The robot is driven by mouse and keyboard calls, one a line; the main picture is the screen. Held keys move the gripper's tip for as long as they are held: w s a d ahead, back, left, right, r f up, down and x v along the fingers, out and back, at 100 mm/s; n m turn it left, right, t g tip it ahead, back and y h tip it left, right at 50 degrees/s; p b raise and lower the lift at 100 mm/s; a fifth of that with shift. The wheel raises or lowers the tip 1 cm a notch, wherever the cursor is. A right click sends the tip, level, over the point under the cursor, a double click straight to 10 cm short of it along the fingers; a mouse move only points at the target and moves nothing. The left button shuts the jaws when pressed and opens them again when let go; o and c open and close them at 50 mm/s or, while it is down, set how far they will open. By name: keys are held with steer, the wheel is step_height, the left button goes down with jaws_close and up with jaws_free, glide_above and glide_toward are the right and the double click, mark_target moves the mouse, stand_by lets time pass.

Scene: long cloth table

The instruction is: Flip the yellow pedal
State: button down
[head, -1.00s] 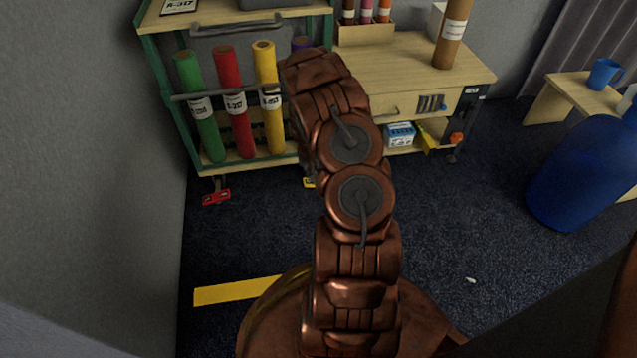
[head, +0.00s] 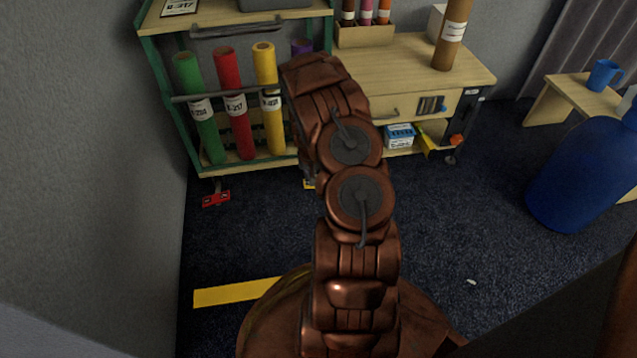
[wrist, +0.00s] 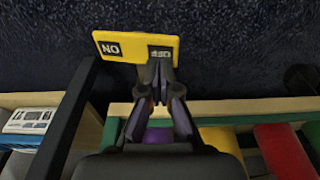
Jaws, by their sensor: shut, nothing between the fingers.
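The yellow pedal (wrist: 120,48) is a flat plate with black ON and OFF labels. In the wrist view it lies at the top, with ON at its left end and OFF at its right end. My gripper (wrist: 157,66) is shut and empty, with its fingertips at the lower edge of the OFF end. They overlap that edge in the picture; I cannot tell whether they touch it.
The rack holds green, red, yellow and purple tubes. The dark carpet between is mostly clear.

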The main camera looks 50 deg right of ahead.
steer(key=shift+f, duration=1.35)
stand_by(1.5)
steer(key=shift+r+p, duration=1.55)
steer(key=shift+r, duration=2)
